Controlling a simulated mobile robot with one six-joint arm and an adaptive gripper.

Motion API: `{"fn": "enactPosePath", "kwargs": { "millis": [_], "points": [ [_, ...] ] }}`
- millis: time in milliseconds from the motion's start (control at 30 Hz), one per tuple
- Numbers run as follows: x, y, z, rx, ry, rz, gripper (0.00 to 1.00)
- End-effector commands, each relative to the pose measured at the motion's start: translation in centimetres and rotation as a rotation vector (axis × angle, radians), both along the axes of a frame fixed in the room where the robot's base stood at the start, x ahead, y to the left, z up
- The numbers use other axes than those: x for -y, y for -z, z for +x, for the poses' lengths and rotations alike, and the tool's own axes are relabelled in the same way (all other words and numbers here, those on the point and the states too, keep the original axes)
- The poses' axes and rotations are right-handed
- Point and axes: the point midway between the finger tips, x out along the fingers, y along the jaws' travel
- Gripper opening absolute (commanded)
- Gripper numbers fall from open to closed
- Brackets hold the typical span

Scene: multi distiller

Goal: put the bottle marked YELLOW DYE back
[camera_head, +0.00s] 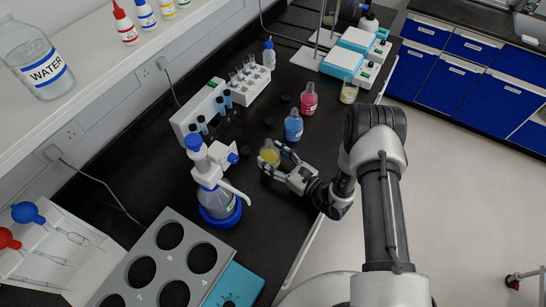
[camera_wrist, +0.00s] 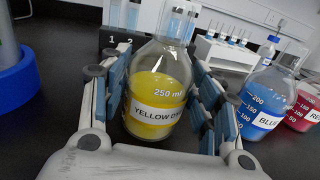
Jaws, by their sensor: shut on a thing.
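The bottle marked YELLOW DYE (camera_wrist: 155,95) is a clear conical flask with yellow liquid and a white label. It stands upright between the fingers of my gripper (camera_wrist: 165,105), which is shut on it. In the head view the yellow bottle (camera_head: 270,152) is on the black bench at the tip of my gripper (camera_head: 279,164). Its base is partly hidden by the gripper, so I cannot tell whether it touches the bench.
A blue flask (camera_head: 293,126) and a red flask (camera_head: 308,100) stand just beyond it. A blue-capped dispenser bottle (camera_head: 212,180) stands to the left. A grey holed rack (camera_head: 205,275) is at the front. Tube racks (camera_head: 247,85) are behind. Small dark discs (camera_head: 270,121) lie on the bench.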

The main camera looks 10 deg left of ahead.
Motion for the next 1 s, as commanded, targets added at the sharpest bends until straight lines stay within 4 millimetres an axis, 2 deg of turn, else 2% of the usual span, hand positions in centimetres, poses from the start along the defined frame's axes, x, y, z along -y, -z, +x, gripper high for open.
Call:
{"fn": "enactPosePath", "kwargs": {
  "millis": [167,200,467,900,1000],
  "points": [
    [0.0,0.4,0.0,0.002,0.0,0.001,0.17],
    [0.0,0.4,0.0,-0.001,0.0,0.0,0.58],
    [0.0,0.3,0.0,-0.001,0.0,0.0,0.76],
    [0.0,-0.3,0.0,-0.001,0.0,0.0,0.77],
    [1.5,0.0,-0.7,-0.005,0.005,-0.001,0.77]
  ]
}}
